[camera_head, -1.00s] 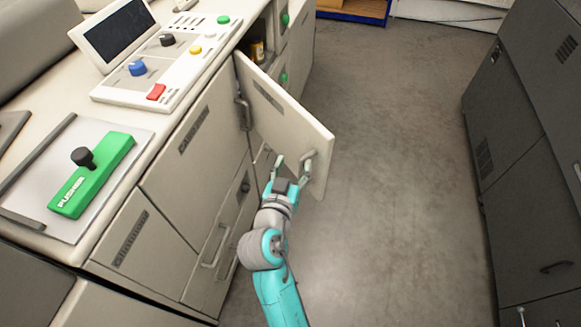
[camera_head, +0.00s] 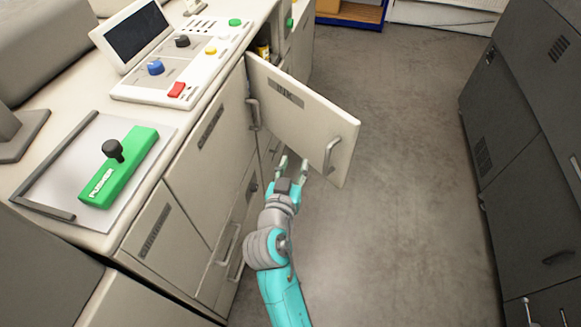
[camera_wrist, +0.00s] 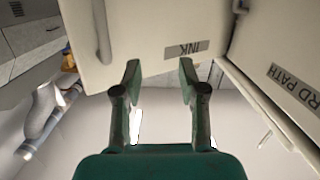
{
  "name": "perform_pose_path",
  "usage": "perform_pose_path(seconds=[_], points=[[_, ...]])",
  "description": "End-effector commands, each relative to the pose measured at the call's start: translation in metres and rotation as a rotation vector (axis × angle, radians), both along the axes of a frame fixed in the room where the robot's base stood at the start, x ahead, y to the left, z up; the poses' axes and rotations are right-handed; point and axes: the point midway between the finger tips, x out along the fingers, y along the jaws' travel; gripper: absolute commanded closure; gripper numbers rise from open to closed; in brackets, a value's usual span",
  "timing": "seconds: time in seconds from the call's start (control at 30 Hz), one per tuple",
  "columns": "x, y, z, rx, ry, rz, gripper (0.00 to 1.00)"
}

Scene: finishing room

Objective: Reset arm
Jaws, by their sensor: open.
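My gripper (camera_head: 292,171) is open and empty, just left of and below the handle (camera_head: 331,156) of the cabinet door marked INK (camera_head: 295,105). The door stands swung open over the aisle. In the wrist view my gripper's two fingers (camera_wrist: 160,85) are apart with nothing between them. The INK door (camera_wrist: 150,45) and its handle (camera_wrist: 102,30) show above and to the left of the fingers there, and the handle is clear of them.
The machine's counter holds a control panel (camera_head: 180,65) and a green pusher block (camera_head: 120,170). A yellow container (camera_head: 263,49) shows inside the open cabinet. Dark grey cabinets (camera_head: 525,150) stand at right. The floor (camera_head: 400,150) between is clear.

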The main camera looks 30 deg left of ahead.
Motion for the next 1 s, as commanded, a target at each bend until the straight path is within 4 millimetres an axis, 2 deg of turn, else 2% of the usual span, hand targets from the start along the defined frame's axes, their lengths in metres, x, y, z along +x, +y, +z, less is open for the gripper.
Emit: perform_pose_path(seconds=[0.77,0.87,1.0], points=[[0.003,-0.002,-0.001,-0.001,0.001,-0.001,0.59],[0.002,-0.009,-0.008,-0.007,0.005,-0.001,0.59],[-0.003,-0.044,-0.035,-0.032,0.022,0.006,0.59]])
